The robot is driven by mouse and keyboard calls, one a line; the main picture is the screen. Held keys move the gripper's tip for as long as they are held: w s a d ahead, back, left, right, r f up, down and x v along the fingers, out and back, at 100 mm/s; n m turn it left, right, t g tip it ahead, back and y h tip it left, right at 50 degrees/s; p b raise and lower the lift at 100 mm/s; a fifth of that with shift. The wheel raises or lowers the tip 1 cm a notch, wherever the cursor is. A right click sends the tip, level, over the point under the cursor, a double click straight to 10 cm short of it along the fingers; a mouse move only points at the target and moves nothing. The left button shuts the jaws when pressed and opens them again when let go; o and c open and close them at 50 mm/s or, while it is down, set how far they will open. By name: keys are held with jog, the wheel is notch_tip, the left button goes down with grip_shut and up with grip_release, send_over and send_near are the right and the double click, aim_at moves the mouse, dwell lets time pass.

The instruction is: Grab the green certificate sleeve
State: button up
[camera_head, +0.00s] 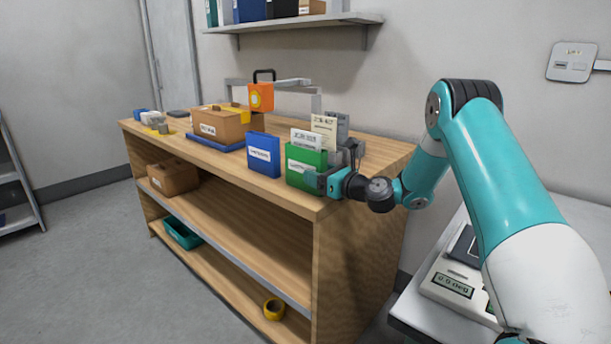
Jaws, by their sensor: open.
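The green certificate sleeve (297,179) stands upright near the front right corner of the wooden bench top. A printed white card sticks out of its top, and a pale label is on its front. My gripper (340,165) is at the right side of the sleeve, with its jaws open. The wrist and part of the jaws overlap the sleeve's right edge in the view. I cannot tell whether the fingers touch it or stand around it.
A blue sleeve (263,155) stands just left of the green one. A beige card (324,128) and grey items stand close behind. A cardboard box (219,130) on a blue tray and an orange tag (261,97) are further left. A scale (451,284) sits on the right table.

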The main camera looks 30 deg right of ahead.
jog(key=shift+x, duration=1)
jog(key=shift+c, duration=0.3)
jog(key=c, duration=1)
